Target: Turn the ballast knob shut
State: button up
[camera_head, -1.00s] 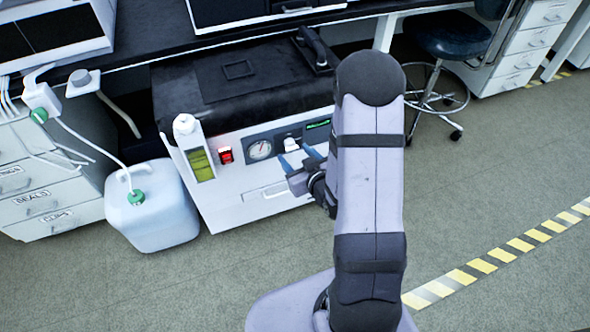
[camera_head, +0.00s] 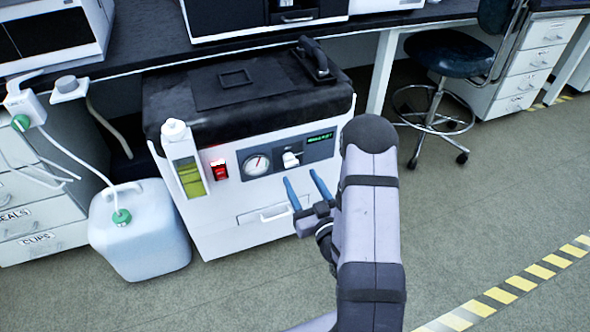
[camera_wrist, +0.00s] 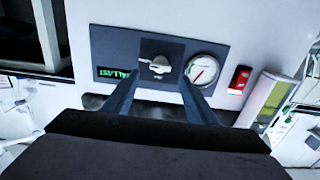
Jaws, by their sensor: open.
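The ballast knob (camera_head: 291,159) is a small white knob on the dark panel of the pump's front, between the round gauge and the green display. It also shows in the wrist view (camera_wrist: 159,65), lying ahead of and between my two fingers. My gripper (camera_head: 306,184) has its two blue fingers spread and empty. The fingertips are below and in front of the knob in the head view, apart from it. The wrist view also shows the open fingers of my gripper (camera_wrist: 157,84). The knob is in plain sight in both views.
The gauge (camera_head: 256,165), red switch (camera_head: 219,170) and oil sight glass (camera_head: 190,176) sit left of the knob. A drawer handle (camera_head: 275,213) is below. A white jug (camera_head: 140,235) stands left on the floor. The floor at right is open, with a stool (camera_head: 447,60) behind.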

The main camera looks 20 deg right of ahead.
aim_at(293, 164)
jog(key=shift+w, duration=2.7)
jog(key=shift+b, duration=0.3)
jog(key=c, duration=1.1)
